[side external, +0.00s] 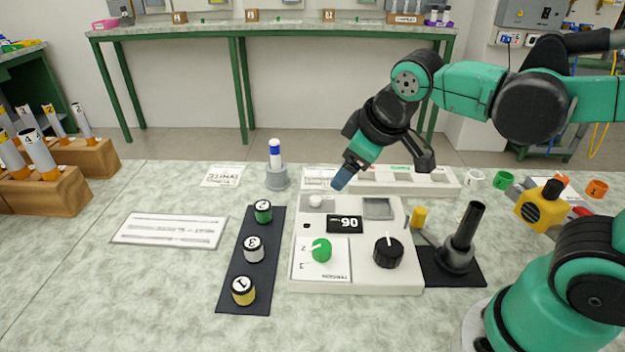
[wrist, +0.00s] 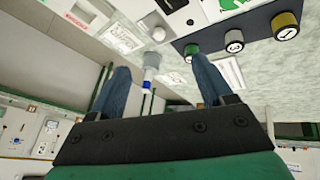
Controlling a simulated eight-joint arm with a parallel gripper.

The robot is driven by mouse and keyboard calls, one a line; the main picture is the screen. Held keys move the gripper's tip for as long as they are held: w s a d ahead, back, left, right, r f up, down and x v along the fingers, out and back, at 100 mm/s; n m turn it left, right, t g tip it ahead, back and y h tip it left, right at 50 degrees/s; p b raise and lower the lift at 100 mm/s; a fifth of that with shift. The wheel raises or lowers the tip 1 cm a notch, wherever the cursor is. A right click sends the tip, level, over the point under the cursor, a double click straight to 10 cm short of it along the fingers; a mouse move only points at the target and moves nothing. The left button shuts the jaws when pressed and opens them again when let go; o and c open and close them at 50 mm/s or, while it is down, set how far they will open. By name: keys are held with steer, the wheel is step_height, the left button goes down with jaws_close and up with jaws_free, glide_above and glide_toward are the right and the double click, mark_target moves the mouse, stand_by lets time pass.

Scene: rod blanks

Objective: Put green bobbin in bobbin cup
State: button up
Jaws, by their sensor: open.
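The green bobbin (side external: 263,211), marked 2, stands at the far end of a dark mat (side external: 232,291). It also shows in the wrist view (wrist: 191,50), just beyond the right finger's tip. My gripper (side external: 343,177) is open and empty in the air above the back of the white machine, to the right of the green bobbin and apart from it. Its two fingers are spread in the wrist view (wrist: 160,78). A grey round holder (side external: 278,182) behind the mat holds a white and blue rod (side external: 275,153) upright. I cannot tell which thing is the bobbin cup.
The white machine (side external: 407,281) has a green knob (side external: 321,250) and a black knob (side external: 388,252). A black post (side external: 464,238) stands at its right. A printed sheet (side external: 170,230) lies left.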

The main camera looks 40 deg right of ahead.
steer(key=m, duration=0.1)
steer(key=s+m, duration=0.2)
steer(key=shift+s+d+f+t+y, duration=0.1)
steer(key=shift+d+f+t+y, duration=0.15)
steer(key=shift+f+t+y, duration=0.15)
steer(key=shift+o, duration=0.7)
steer(key=shift+s+f+m, duration=0.15)
steer(key=shift+s+m, duration=0.05)
steer(key=shift+m, duration=0.2)
